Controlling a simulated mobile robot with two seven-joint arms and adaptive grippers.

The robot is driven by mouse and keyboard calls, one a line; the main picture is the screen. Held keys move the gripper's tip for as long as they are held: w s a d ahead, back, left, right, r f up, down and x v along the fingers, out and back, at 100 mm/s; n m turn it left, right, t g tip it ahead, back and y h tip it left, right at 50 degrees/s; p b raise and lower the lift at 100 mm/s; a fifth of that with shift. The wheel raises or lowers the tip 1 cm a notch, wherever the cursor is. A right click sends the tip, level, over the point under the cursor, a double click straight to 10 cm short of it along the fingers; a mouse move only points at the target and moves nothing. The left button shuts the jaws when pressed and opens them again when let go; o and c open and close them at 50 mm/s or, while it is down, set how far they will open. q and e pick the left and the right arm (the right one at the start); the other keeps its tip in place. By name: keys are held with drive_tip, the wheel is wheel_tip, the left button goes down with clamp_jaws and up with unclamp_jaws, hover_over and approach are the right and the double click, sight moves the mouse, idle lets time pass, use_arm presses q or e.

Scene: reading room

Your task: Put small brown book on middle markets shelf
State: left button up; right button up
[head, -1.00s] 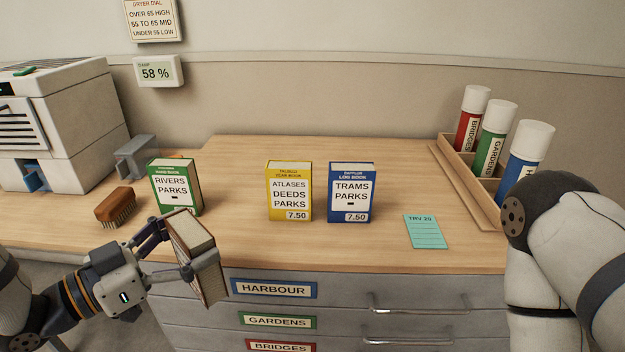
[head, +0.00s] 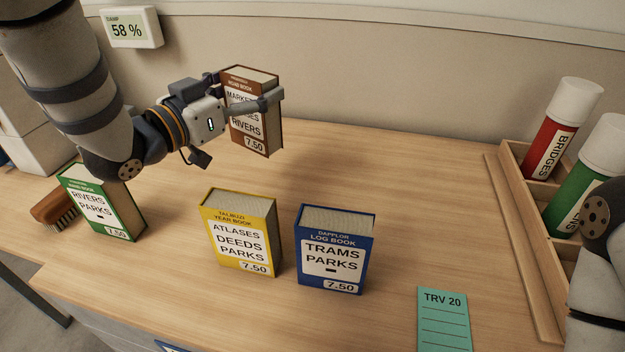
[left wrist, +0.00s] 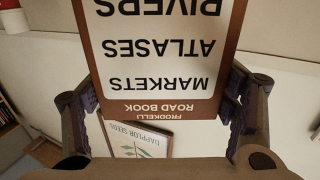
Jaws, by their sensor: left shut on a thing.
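The small brown book (head: 262,133) is upright with its white label facing the head camera, reading MARKETS, a partly hidden line, RIVERS and 7.50. My left gripper (head: 247,94) is shut on it across its sides and holds it above the back of the counter. In the left wrist view the brown book (left wrist: 160,108) appears upside down, its label reading MARKETS, ATLASES, RIVERS, between the two fingers. No shelf marked markets shows in either view. My right gripper is out of view; only part of my right arm shows at the right edge.
On the wooden counter (head: 400,190) stand a green book (head: 105,205), a yellow book (head: 240,235) and a blue book (head: 335,250). A brush (head: 52,208) lies at left, a teal card (head: 443,318) at front right. A wooden rack (head: 525,240) holds canisters. The counter's back middle is clear.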

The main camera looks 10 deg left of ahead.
sight(249, 147)
use_arm(q)
drive_tip(key=f+b, duration=0.1)
drive_tip(key=f, duration=0.5)
drive_tip(key=shift+s+f, duration=0.2)
wheel_tip(249, 147, down, 4)
drive_tip(key=shift+r+b, duration=0.1)
drive_tip(key=shift+b, duration=0.4)
drive_tip(key=shift+r, duration=0.1)
drive_tip(key=o, duration=1.1)
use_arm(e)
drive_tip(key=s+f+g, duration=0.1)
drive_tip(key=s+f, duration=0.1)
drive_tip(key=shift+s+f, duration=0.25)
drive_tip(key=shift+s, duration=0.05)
